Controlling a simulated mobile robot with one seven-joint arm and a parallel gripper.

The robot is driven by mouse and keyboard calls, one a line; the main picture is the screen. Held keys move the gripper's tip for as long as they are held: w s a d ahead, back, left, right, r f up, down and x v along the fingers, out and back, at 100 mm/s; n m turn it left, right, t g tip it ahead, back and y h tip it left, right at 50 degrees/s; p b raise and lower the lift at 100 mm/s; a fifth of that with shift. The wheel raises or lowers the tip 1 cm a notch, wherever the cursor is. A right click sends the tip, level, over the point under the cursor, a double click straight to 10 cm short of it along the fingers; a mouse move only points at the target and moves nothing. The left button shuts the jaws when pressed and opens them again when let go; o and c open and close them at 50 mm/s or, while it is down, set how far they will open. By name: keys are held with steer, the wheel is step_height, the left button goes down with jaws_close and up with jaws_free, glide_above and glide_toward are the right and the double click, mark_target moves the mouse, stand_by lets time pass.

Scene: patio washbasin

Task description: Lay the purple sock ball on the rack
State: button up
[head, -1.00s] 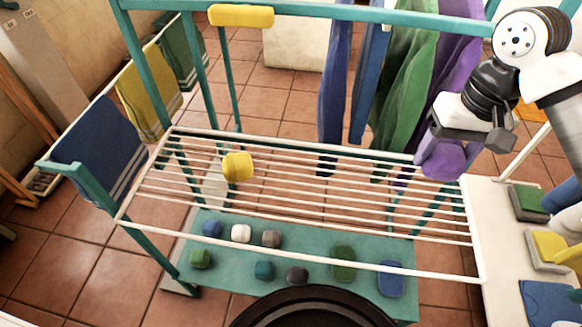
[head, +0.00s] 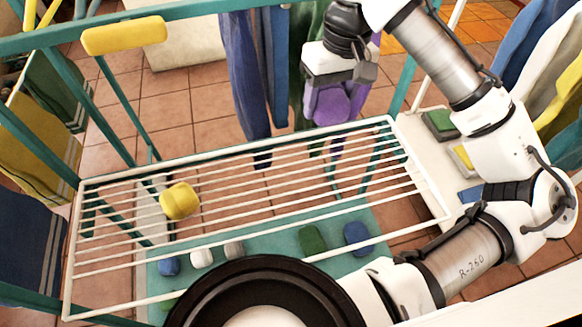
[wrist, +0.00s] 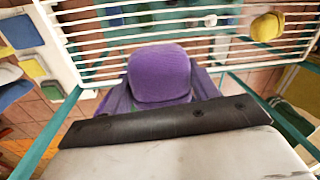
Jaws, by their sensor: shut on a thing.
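My gripper (head: 336,112) is shut on the purple sock ball (head: 327,106) in the head view. The ball hangs just beyond the far edge of the white wire rack (head: 290,170), near its right end, above rack height as far as I can tell. In the wrist view the purple sock ball (wrist: 159,73) fills the space before the gripper, with the rack's white bars (wrist: 210,37) beyond it. The gripper's fingertips are mostly hidden by the ball.
A yellow sock ball (head: 179,201) lies on the rack's left part. Several more balls lie on the teal shelf (head: 290,238) below. Blue garments (head: 258,75) hang behind the rack. A yellow block (head: 124,36) sits on the teal rail. The rack's middle and right are bare.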

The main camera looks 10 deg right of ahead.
mark_target(318, 175)
step_height(318, 175, down, 20)
steer(key=shift+r+p, duration=0.2)
steer(key=shift+p, duration=0.3)
steer(key=shift+f, duration=0.15)
steer(key=o, duration=1)
steer(key=shift+c, duration=0.2)
step_height(318, 175, up, 12)
steer(key=d+b, duration=0.1)
steer(key=shift+w+d, duration=0.1)
